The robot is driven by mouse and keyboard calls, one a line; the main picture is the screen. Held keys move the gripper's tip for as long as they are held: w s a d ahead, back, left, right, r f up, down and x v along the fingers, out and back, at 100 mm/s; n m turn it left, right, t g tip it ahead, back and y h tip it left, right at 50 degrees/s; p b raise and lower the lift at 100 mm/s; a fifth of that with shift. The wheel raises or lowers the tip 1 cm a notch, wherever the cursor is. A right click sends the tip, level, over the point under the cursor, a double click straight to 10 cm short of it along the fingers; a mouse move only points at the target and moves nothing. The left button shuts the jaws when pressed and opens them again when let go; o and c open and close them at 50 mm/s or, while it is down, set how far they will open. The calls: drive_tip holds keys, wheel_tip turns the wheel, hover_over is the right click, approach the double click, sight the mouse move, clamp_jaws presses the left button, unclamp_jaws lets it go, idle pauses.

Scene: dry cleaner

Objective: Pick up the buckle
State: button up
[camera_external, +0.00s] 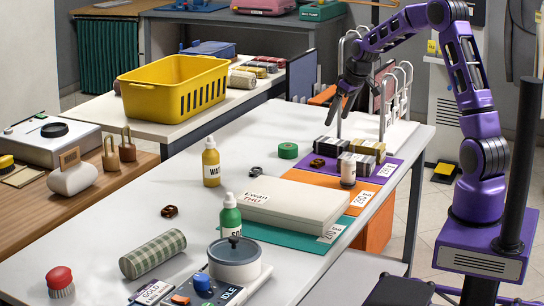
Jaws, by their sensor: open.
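Several small dark items lie on the white table (130,225), and I cannot tell for sure which is the buckle. A small brown ring-like piece (169,211) lies left of the green bottle. A small black piece (256,171) lies right of the yellow bottle. My gripper (339,112) is open and empty, pointing down above the far part of the table, beside the white rack. It is well above the small pieces and apart from them.
A yellow bottle (211,163), a green bottle (230,215), a cream box (293,203) and a white rack (397,118) stand on the table. A yellow basket (160,100) is on the table behind. The left-middle tabletop is mostly clear.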

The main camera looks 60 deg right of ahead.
approach(318, 161)
drive_tip(key=shift+w+a+f+b, duration=0.1)
drive_tip(key=shift+w+f+b, duration=0.1)
drive_tip(key=shift+f, duration=0.3)
drive_tip(key=shift+w+a+f+b, duration=0.1)
drive_tip(key=shift+f+b, duration=0.05)
drive_tip(key=shift+f, duration=0.3)
drive_tip(key=shift+d+x, duration=0.25)
drive_tip(key=shift+x, duration=1.35)
drive_tip(key=shift+d+x, duration=0.2)
drive_tip(key=shift+x, duration=1.4)
drive_tip(key=shift+r, duration=0.15)
drive_tip(key=c, duration=1.4)
